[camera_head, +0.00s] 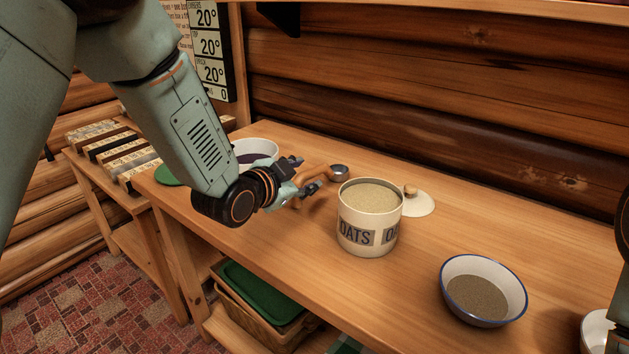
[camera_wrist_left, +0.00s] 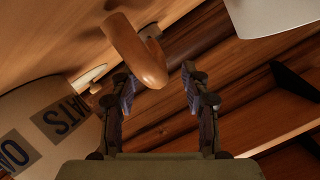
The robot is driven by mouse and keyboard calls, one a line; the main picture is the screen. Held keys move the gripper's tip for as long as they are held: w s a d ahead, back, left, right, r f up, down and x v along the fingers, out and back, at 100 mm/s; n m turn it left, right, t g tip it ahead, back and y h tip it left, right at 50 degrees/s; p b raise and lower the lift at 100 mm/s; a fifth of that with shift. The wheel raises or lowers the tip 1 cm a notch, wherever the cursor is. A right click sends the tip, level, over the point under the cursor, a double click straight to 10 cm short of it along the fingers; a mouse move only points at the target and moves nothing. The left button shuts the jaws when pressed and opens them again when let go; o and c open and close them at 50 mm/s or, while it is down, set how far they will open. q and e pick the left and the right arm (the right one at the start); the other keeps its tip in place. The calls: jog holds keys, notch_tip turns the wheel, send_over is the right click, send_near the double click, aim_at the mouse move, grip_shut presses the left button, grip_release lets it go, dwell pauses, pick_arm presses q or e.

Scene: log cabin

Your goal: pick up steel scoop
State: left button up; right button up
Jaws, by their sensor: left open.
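The steel scoop has a small round metal bowl (camera_head: 340,171) and a curved wooden handle (camera_head: 314,173). It is on the table behind and left of the oats canister, partly hidden by my gripper. My left gripper (camera_head: 306,175) is open at the handle. In the left wrist view, the handle (camera_wrist_left: 137,50) shows just beyond and partly between the two fingertips (camera_wrist_left: 159,78), nearer the left finger. The fingers are not closed on it. I cannot tell if they touch it. My right gripper is not in view.
The open oats canister (camera_head: 369,235) stands right of my left gripper, with its lid (camera_head: 417,203) behind. A white bowl with dark contents (camera_head: 258,146) is close behind the wrist. A blue-rimmed bowl (camera_head: 518,305) is at right. Log walls (camera_head: 430,120) back the wooden table (camera_head: 300,270).

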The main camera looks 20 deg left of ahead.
aim_at(315, 171)
pick_arm(q)
jog(key=x, duration=0.1)
jog(key=b+x, duration=0.1)
jog(key=x, duration=0.1)
jog(key=b+x, duration=0.1)
jog(key=shift+w+d, duration=0.2)
jog(key=shift+d, duration=0.1)
jog(key=shift+w+f, duration=0.15)
jog(key=shift+w, duration=0.1)
grip_shut()
